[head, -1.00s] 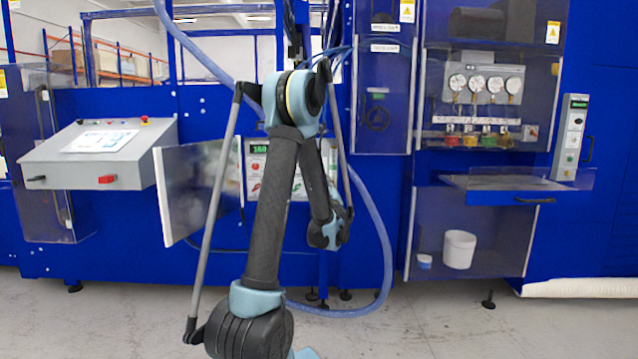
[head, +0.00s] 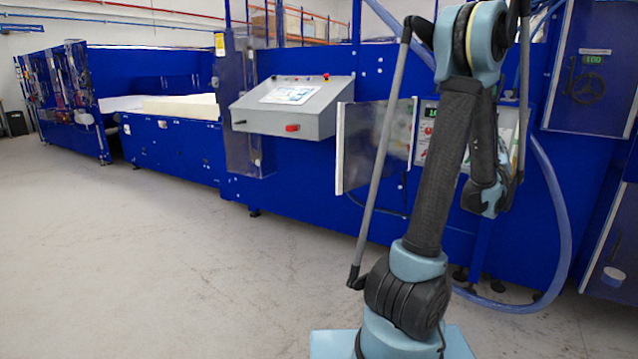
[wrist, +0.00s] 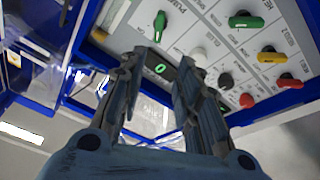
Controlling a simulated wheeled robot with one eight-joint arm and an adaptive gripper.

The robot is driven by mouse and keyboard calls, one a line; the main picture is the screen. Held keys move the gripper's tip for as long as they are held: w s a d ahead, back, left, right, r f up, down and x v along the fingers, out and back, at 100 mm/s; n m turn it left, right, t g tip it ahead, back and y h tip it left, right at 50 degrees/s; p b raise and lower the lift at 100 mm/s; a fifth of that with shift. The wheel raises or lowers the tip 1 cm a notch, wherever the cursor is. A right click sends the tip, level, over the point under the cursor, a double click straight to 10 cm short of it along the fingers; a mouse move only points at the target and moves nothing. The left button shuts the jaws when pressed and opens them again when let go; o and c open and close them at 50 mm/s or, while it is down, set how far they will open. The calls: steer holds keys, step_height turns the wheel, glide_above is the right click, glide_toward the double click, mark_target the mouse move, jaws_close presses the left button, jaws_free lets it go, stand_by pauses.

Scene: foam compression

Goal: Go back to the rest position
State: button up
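My arm stands folded upright in the right half of the head view. My gripper cannot be made out in the head view. In the wrist view my gripper (wrist: 163,62) has its two fingers apart, with nothing between them. A control panel (wrist: 225,60) with green, yellow, red and black knobs and a small green display lies beyond the fingertips. I cannot tell how far it is from them. The same panel shows partly behind my arm in the head view (head: 426,128).
An open clear door (head: 362,160) juts out beside the panel. A sloped grey console (head: 290,105) is on the blue machine. A blue hose (head: 556,200) loops down on the right. A pale foam block (head: 182,106) lies on the conveyor at left. The floor (head: 190,250) is clear at left.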

steer(key=s+a+f+m+g+y, duration=0.1)
steer(key=s+a+f+g, duration=0.2)
steer(key=a, duration=0.5)
steer(key=s+a+f+m+g+y, duration=0.1)
steer(key=s+a+f+m+g, duration=0.15)
steer(key=a, duration=0.45)
steer(key=s+a+f+g+y, duration=0.1)
steer(key=s+a+f+g, duration=0.15)
steer(key=a, duration=0.55)
steer(key=s+a+f+n+g+y, duration=0.1)
steer(key=s+a+f+g+y, duration=0.1)
steer(key=s+a, duration=0.5)
steer(key=s+a+f+n+g+y, duration=0.1)
steer(key=s+a+f+g+y, duration=0.1)
steer(key=s+a+f, duration=0.5)
steer(key=s+a+f+n+g+y, duration=0.2)
steer(key=s+a+f+g, duration=0.2)
steer(key=s+a, duration=0.4)
steer(key=s+f, duration=0.1)
steer(key=s, duration=0.2)
steer(key=shift+a+g+y, duration=0.3)
steer(key=shift+f, duration=0.1)
steer(key=shift+w+f, duration=0.2)
steer(key=shift+w, duration=0.3)
